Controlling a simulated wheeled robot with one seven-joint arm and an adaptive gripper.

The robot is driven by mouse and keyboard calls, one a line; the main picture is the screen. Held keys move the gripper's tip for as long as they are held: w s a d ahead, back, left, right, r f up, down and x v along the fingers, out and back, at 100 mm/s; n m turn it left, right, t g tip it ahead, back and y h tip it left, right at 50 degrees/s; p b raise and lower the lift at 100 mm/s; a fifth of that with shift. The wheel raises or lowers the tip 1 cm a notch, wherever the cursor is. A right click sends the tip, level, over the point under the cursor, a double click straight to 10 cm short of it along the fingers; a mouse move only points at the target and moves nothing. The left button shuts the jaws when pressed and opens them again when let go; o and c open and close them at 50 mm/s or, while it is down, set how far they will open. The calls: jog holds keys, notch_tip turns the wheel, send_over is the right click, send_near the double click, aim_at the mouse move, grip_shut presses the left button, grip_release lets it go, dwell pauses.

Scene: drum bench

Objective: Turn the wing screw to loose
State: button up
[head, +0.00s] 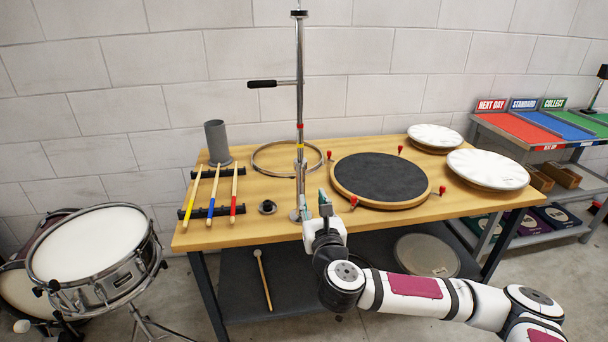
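A chrome stand pole (300,95) rises at the middle of the bench. It has a red and yellow band and a collar lower down. The wing screw is too small to make out for certain against the pole and collar. My gripper (316,207) is just right of the pole's lower part, its fingers pointing up and away in the picture. The fingers overlap the area by the pole's foot. I cannot tell whether they touch the pole, or whether they are open or shut.
A black side handle (262,84) sticks out left from the pole. A round black pad (380,178) with red pegs lies right of my gripper. A snare drum (90,248) is beside the bench, white drumheads (488,168) at right.

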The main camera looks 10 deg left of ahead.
aim_at(304, 173)
jog(key=b+x, duration=0.1)
jog(key=x, duration=1.2)
jog(key=shift+w, duration=0.35)
jog(key=shift+c, duration=0.3)
grip_shut()
